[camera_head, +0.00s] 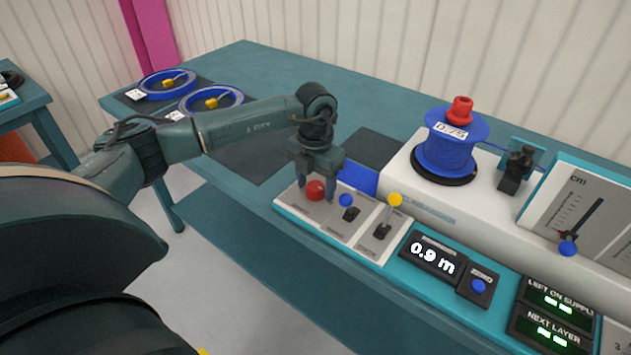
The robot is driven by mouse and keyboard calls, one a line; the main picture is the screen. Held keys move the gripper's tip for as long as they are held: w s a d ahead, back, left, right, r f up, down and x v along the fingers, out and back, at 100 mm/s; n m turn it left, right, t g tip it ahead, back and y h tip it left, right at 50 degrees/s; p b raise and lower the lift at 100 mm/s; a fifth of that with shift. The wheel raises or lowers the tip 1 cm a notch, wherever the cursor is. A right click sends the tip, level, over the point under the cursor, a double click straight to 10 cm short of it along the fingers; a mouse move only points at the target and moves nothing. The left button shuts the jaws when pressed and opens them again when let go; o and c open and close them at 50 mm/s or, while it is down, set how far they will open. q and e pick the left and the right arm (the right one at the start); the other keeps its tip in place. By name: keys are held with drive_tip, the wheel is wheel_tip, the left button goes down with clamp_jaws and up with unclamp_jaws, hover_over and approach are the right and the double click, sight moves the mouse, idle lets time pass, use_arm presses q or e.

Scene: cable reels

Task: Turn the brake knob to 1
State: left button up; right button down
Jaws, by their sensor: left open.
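My left gripper (315,187) points down over the control panel at the front of the bench. Its fingers are open, one on each side of a red ball knob (316,190); I cannot tell whether they touch it. No label naming a brake knob is readable. A white panel (617,334) cut off at the bottom right corner shows a "3", but no knob can be made out there. My right gripper is not in view.
A blue-knobbed lever (346,201) and a yellow-knobbed lever (394,200) stand right of the red knob. Behind is a blue reel (450,158) with a red top. A display (432,259) reads 0.9 m. A cm slider (580,217) stands at right.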

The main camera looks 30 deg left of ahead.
use_arm(q)
drive_tip(key=shift+c, duration=0.2)
drive_tip(key=c, duration=1)
drive_tip(key=shift+o, duration=0.2)
